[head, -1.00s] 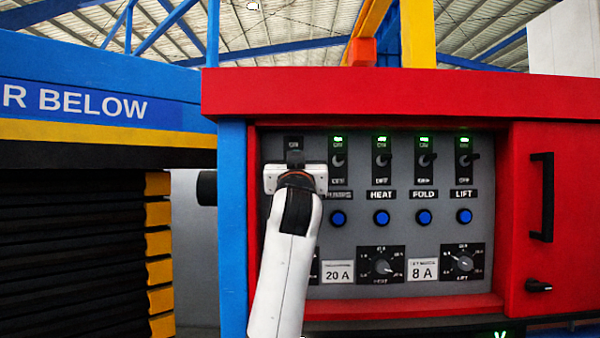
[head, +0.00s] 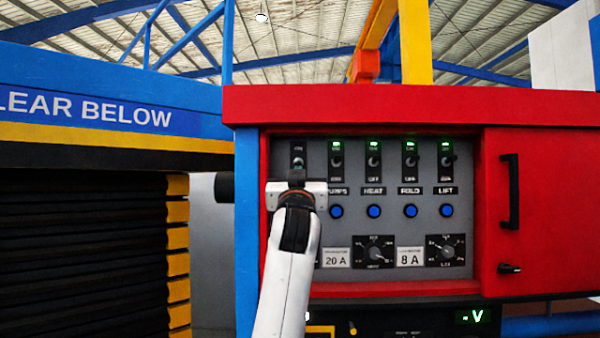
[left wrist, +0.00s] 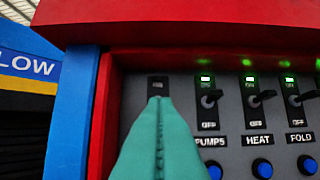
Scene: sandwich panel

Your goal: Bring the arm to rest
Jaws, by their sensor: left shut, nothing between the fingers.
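My left gripper (head: 297,176) is shut and empty in front of the grey control panel (head: 470,235), just below the leftmost switch (head: 298,154). In the left wrist view its green closed fingers (left wrist: 158,100) overlap the lower part of that switch (left wrist: 158,83). Its lamp looks dark and its lever position is hard to tell. The arm hides the panel's lower left part. The PUMPS switch (head: 336,161), HEAT switch (head: 374,161), FOLD switch (head: 410,160) and LIFT switch (head: 446,160) have lit green lamps. My right gripper is not in view.
A red housing (head: 420,108) frames the panel, with a red door and black handle (head: 510,190) at right. A blue post (head: 248,230) stands at left, beside a black stack with yellow edges (head: 90,250). Blue buttons (head: 374,211) and knobs (head: 447,249) sit lower.

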